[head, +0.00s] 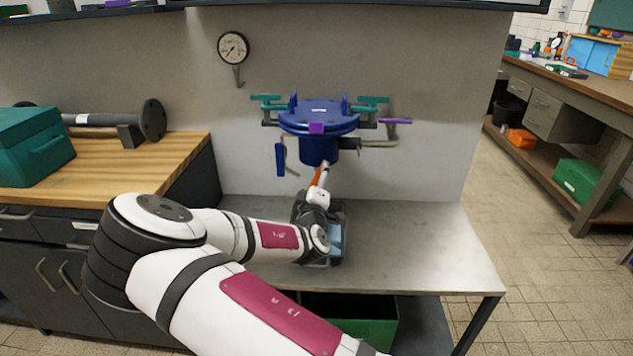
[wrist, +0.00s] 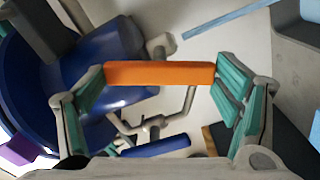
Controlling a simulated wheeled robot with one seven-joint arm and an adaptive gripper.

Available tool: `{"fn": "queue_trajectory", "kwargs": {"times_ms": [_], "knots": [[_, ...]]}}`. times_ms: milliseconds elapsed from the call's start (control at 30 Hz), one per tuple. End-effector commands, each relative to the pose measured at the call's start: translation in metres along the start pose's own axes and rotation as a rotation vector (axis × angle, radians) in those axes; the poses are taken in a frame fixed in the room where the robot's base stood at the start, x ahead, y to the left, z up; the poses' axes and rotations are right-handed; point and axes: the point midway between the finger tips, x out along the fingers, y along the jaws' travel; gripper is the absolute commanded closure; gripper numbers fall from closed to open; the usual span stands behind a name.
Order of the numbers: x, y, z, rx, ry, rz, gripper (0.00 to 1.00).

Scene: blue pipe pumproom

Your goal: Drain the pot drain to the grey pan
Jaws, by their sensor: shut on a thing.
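The blue pot (head: 318,118) is fixed at the back wall above the grey bench, with its round lid on top. An orange drain handle (wrist: 140,73) hangs below the pot; a slim part of it shows in the head view (head: 318,178). My gripper (wrist: 160,76) is shut on this handle, which spans between its two teal finger pads. The pot's blue body (wrist: 28,85) is at left in the wrist view. A dark grey pan (head: 340,213) stands on the bench beneath the pot, partly hidden by my arm; something light blue shows in it.
Teal handles (head: 373,99), a purple handle (head: 395,121) and a blue lever (head: 280,160) surround the pot. A gauge (head: 233,48) is on the wall. The bench (head: 430,250) is clear at right. A green bin (head: 370,318) sits below.

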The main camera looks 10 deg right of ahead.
Motion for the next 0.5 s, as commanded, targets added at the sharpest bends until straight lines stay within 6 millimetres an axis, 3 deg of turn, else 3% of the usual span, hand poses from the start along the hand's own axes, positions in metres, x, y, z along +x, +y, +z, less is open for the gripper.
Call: {"fn": "queue_trajectory", "kwargs": {"times_ms": [500], "knots": [[-0.0002,-0.0018,-0.0011,-0.38,0.003,0.0,0.45]]}}
